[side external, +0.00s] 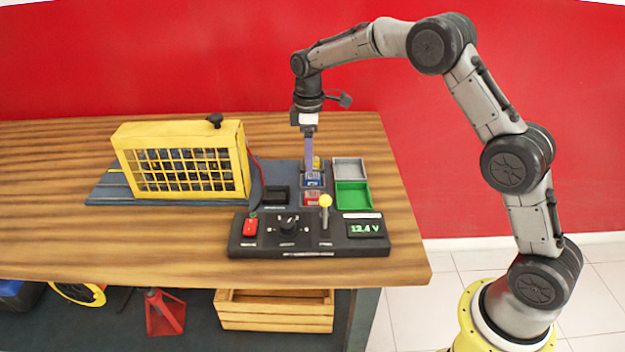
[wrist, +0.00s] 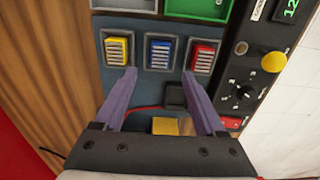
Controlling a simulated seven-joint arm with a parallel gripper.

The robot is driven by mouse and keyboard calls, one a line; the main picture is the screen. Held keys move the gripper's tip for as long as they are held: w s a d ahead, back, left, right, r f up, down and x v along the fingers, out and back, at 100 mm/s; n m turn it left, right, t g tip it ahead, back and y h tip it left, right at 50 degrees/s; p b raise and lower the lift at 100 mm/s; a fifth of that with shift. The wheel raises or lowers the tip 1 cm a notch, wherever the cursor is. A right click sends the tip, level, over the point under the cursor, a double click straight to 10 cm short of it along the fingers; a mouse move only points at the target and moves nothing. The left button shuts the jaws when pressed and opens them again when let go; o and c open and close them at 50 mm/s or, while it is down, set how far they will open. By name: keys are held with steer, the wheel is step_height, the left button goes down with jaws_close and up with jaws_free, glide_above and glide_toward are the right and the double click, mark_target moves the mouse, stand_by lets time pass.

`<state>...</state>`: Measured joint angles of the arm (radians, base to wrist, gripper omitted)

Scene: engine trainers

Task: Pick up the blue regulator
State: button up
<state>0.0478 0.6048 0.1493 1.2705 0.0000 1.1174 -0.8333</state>
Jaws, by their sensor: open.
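The blue regulator (wrist: 159,52) is a finned block in the middle of three dark holders in the wrist view. It sits between a yellow regulator (wrist: 116,50) and a red regulator (wrist: 203,57). In the side view the blue regulator (side external: 312,180) shows just below my gripper's fingers. My gripper (wrist: 162,78) is open and empty, with its purple fingers spread to either side of the blue regulator's line. In the side view my gripper (side external: 309,168) points straight down above the holders. The exact gap between fingertips and blue regulator cannot be told.
A grey tray (side external: 350,160) and a green tray (side external: 369,196) lie right of the holders. A black control panel (side external: 262,246) with an upright yellow-knobbed lever (side external: 326,202) stands in front. A yellow caged engine (side external: 240,140) stands left. The wooden table (side external: 50,230) is clear at far left.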

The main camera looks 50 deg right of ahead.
mark_target(310, 174)
step_height(310, 174, down, 6)
steer(key=shift+s+d+r, duration=0.1)
steer(key=shift+d+r, duration=0.05)
steer(key=shift+r, duration=0.05)
steer(key=shift+r, duration=0.1)
jaws_close()
stand_by(0.3)
